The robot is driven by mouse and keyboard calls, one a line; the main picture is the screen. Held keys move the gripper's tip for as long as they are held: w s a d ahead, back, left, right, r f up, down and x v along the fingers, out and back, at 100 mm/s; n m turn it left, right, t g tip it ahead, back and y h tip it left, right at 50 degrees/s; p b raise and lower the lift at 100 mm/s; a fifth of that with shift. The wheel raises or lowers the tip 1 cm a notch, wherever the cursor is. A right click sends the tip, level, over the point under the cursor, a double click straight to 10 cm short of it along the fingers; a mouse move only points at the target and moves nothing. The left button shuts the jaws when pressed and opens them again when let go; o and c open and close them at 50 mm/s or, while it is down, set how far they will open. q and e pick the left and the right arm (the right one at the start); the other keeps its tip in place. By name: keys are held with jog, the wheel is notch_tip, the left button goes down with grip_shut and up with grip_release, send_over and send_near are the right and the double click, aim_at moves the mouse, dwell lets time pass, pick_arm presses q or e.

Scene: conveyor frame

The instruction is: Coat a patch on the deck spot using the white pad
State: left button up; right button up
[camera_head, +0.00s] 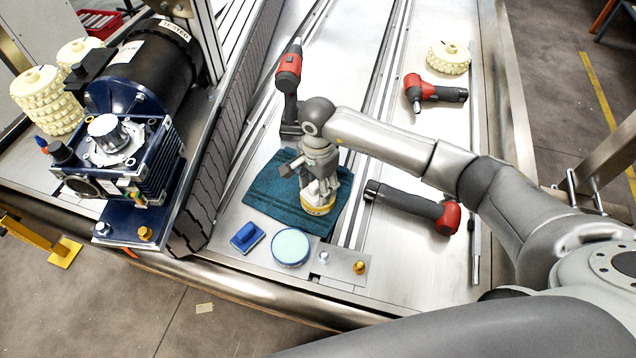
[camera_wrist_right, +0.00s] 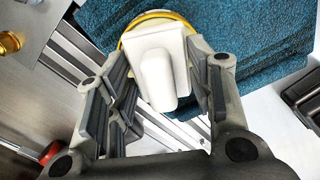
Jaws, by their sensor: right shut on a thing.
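My right gripper (camera_head: 318,182) is shut on the white pad, gripping its raised handle. In the right wrist view, the white pad (camera_wrist_right: 160,62) is a block between the fingers of the right gripper (camera_wrist_right: 165,95). A round yellow-rimmed thing (camera_wrist_right: 150,16) lies under or behind the pad; its yellow labelled side shows in the head view (camera_head: 318,208) on a dark teal cloth (camera_head: 265,197). I cannot tell whether the pad touches it. I cannot make out for certain which part of the metal deck (camera_head: 240,212) is the spot. My left gripper is not in view.
A blue pad (camera_head: 246,237) and a round pale-topped tin (camera_head: 290,247) stand in front of the cloth. A metal plate with bolts (camera_head: 338,264) is beside them. Red-and-black power tools (camera_head: 432,92) lie behind and right. A motor unit (camera_head: 125,150) stands left.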

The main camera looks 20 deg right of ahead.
jog(key=shift+f+b, duration=0.45)
jog(key=shift+b, duration=0.15)
dwell(1.7)
jog(key=shift+r+p, duration=0.5)
jog(key=shift+r, duration=0.35)
jog(key=shift+r+p, duration=1.3)
jog(key=shift+r, duration=1.45)
jog(key=s+d+r+n, duration=0.4)
jog(key=s+r+n, duration=0.8)
jog(key=s+r, duration=0.1)
jog(key=shift+s+n, duration=0.4)
jog(key=shift+s, duration=0.05)
